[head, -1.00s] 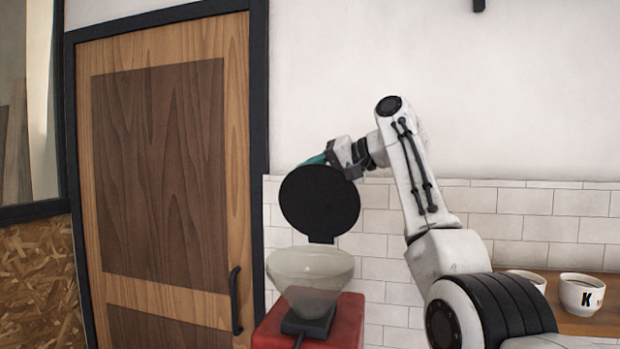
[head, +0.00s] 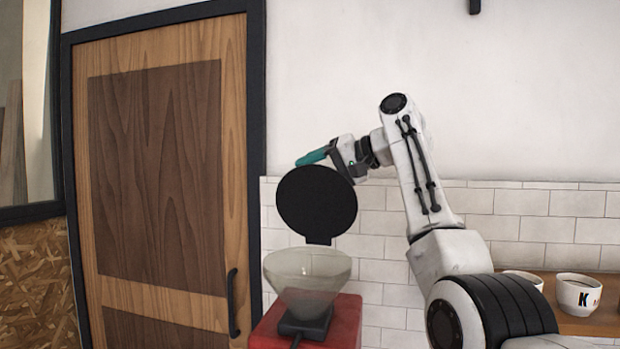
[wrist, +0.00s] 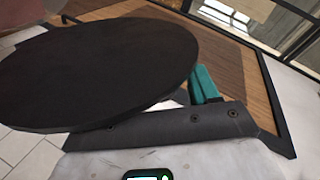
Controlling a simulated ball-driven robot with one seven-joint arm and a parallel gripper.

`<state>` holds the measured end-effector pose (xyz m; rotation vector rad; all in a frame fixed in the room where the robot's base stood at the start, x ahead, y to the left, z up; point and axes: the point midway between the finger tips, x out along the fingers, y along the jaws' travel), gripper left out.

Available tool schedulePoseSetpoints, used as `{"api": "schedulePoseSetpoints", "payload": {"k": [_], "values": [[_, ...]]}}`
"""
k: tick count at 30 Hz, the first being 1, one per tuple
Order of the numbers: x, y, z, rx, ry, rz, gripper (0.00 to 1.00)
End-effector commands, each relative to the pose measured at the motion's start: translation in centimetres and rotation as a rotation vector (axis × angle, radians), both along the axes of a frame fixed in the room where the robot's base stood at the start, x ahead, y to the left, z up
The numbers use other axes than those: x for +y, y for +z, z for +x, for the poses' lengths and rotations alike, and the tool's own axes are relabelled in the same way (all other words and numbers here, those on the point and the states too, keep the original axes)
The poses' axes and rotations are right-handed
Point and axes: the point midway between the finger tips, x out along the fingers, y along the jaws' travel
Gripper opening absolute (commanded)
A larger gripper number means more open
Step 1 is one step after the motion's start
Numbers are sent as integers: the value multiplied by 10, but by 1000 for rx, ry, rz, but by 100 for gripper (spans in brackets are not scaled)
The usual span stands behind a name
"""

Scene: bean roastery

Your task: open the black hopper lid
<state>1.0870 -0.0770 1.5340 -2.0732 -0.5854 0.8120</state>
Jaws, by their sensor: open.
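The black hopper lid (head: 317,204) stands upright and open above the clear hopper bowl (head: 305,277), which sits on a red machine (head: 340,325). My gripper (head: 312,157), with teal fingers, is at the lid's upper edge, partly behind it, and is open and empty. In the wrist view the lid (wrist: 95,70) fills the left and covers part of my gripper; the teal fingers (wrist: 205,84) show just past its right edge. I cannot tell whether they touch the lid.
A wooden door (head: 160,180) with a black handle is at the left. A white tiled wall (head: 480,198) is behind the hopper. White cups (head: 577,294) stand on a wooden shelf (head: 602,320) at the right.

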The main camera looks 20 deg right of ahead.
Motion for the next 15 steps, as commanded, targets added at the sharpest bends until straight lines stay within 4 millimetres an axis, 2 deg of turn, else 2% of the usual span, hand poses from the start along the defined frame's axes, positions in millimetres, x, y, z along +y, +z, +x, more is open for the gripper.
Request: {"api": "schedulePoseSetpoints", "payload": {"k": [9, 15], "values": [[-41, 18, -42, -3, -4, 1, 60], [-57, 28, -59, -2, -2, 0, 60]]}}
